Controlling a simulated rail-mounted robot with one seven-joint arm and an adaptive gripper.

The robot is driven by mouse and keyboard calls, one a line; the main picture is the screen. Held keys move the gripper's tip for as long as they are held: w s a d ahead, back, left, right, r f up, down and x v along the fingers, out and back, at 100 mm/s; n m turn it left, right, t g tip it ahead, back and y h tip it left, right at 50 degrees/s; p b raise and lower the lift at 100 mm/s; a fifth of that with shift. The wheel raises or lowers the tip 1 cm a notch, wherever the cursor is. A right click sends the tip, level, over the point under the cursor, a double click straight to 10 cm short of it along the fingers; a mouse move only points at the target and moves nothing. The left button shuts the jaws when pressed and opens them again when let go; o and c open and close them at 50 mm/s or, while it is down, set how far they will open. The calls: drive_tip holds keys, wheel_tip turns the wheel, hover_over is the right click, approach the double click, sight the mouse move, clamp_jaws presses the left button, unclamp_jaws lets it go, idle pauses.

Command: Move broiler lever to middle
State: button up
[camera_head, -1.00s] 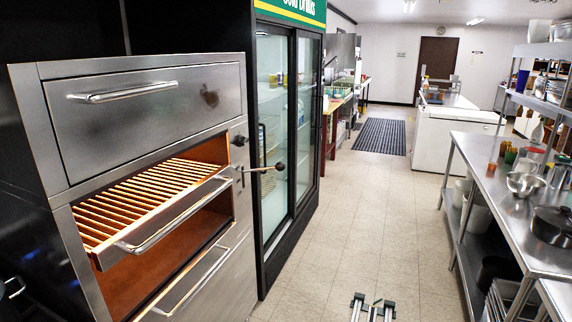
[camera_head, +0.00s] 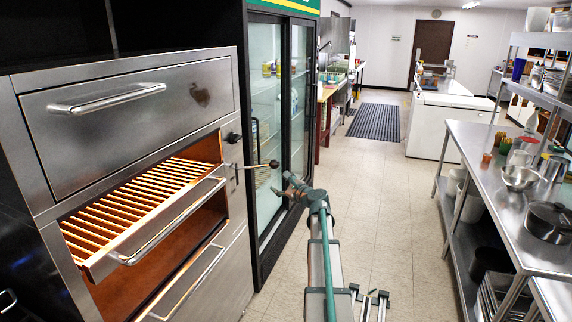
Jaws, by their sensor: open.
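The steel broiler (camera_head: 130,93) stands at the left with its lit orange grill rack (camera_head: 140,198) showing. Its lever (camera_head: 252,166) is a thin rod that sticks out rightward from the broiler's right front edge, nearly level, ending in a dark round knob (camera_head: 274,163). My gripper (camera_head: 281,184) is open and empty, at the end of my arm, just right of and below the knob in the picture. It points left toward the lever. I see a small gap between them; the depth between them is hard to tell.
A glass-door drinks fridge (camera_head: 272,120) stands behind the lever. Bar handles (camera_head: 170,225) stick out from the broiler front. A steel counter (camera_head: 500,170) with bowls and a pot (camera_head: 548,222) runs along the right. The floor aisle (camera_head: 385,210) between is clear.

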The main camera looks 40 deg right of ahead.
sight(277, 165)
drive_tip(key=w+d+m+p, duration=0.1)
drive_tip(key=w+m, duration=0.1)
drive_tip(key=w, duration=0.1)
drive_tip(key=w+d+r+m+h+p, duration=0.1)
drive_tip(key=w+d+m, duration=0.1)
drive_tip(key=w+m, duration=0.1)
drive_tip(key=w+d+r+m+h+p, duration=0.1)
drive_tip(key=w+d+m, duration=0.1)
drive_tip(key=w, duration=0.1)
drive_tip(key=shift+w+d+r+t, duration=0.15)
drive_tip(key=shift+w+r+t, duration=0.1)
drive_tip(key=shift+w+t, duration=0.15)
drive_tip(key=shift+w+f, duration=0.1)
drive_tip(key=shift+w, duration=0.5)
drive_tip(key=shift+d, duration=0.1)
clamp_jaws()
drive_tip(key=shift+f, duration=0.1)
